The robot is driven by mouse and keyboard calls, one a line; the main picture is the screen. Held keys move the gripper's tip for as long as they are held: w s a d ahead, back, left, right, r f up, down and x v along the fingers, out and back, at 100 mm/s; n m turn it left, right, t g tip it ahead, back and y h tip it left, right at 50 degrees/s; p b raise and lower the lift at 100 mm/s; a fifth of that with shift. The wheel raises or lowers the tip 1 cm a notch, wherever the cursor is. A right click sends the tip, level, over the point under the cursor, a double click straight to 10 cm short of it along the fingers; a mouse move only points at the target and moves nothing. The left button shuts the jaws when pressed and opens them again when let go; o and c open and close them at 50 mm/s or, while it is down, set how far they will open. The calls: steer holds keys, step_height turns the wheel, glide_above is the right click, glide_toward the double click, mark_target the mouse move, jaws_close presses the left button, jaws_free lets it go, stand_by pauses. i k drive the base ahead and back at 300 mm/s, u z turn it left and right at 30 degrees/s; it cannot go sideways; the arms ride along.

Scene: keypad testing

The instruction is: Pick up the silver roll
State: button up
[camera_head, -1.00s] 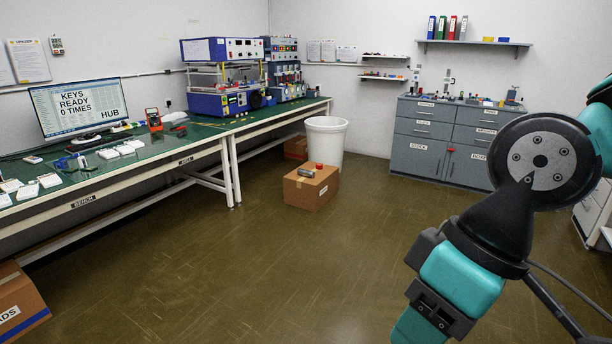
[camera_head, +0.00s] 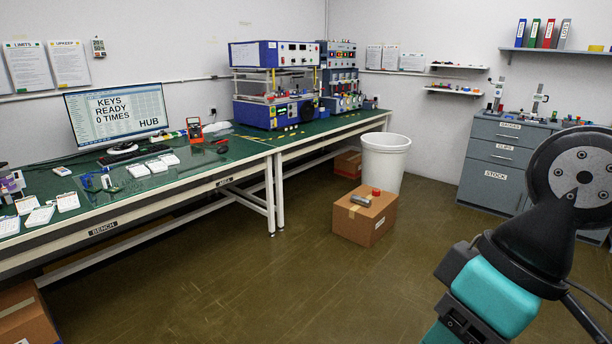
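A silver roll (camera_head: 361,200) lies on its side on top of a closed cardboard box (camera_head: 351,226) on the floor, in the middle of the view. A small red object (camera_head: 376,192) sits beside it on the same box. My arm shows at the right edge, in teal and black, well apart from the box. My gripper is not in view.
A long green-topped bench (camera_head: 150,190) runs along the left wall with keypads, a monitor (camera_head: 116,113) and test equipment. A white bin (camera_head: 385,161) stands behind the box. Grey drawers (camera_head: 497,166) stand at the back right. The floor (camera_head: 260,285) before the box is clear.

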mark_target(362, 201)
steer(key=u, duration=0.05)
steer(key=i, duration=2.85)
steer(key=z, duration=0.2)
steer(key=i, duration=2.15)
steer(key=z, duration=0.15)
